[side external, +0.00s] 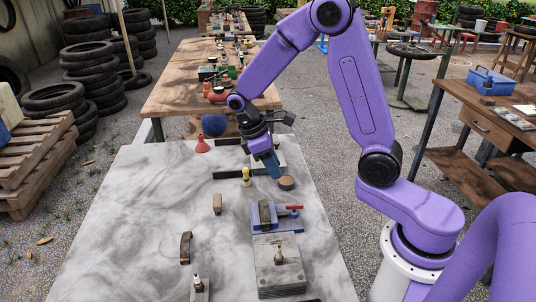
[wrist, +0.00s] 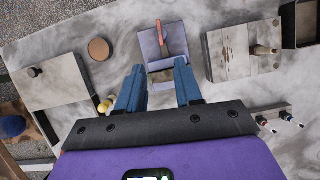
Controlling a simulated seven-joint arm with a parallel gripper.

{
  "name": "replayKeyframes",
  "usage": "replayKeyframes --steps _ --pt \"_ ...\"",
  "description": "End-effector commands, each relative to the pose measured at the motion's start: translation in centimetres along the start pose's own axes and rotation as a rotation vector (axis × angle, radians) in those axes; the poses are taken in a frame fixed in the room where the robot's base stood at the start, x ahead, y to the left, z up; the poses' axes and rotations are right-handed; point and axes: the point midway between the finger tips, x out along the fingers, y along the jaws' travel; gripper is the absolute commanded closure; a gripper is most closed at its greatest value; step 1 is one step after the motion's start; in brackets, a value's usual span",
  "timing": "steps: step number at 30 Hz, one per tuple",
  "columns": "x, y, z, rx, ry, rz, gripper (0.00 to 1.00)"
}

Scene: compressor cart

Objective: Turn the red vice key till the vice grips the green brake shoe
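The blue vice (side external: 285,222) stands on the grey table, right of its middle. Its red key (side external: 294,208) sticks out at the right. A dark olive curved piece (side external: 264,213), which looks like the green brake shoe, stands upright at the vice; I cannot tell if the jaws touch it. In the wrist view the vice (wrist: 153,48) lies beyond my fingertips, with the red key (wrist: 160,32) on top; the shoe is not clear there. My gripper (wrist: 159,66) is open and empty. In the side view my gripper (side external: 273,168) points down behind the vice, apart from it.
A plate with a peg (side external: 280,265) is in front of the vice. A round disc (side external: 286,183) and yellow-topped piece (side external: 245,175) stand near my gripper. A wooden block (side external: 217,203) and brown curved piece (side external: 185,247) stand left. The table's left is mostly clear.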

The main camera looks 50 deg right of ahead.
Motion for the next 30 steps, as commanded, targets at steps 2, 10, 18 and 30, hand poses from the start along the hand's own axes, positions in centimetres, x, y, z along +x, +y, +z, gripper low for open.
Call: replayKeyframes --steps 2,10,18,30 --pt "-1.3 0.0 -0.1 0.002 0.004 0.001 0.65" --pt "-3.3 0.0 0.0 0.001 0.0 0.0 0.65" --pt "-3.4 0.0 0.0 0.001 -0.001 -0.001 0.65" --pt "-4.2 -3.3 0.8 -0.058 0.072 0.046 0.65"
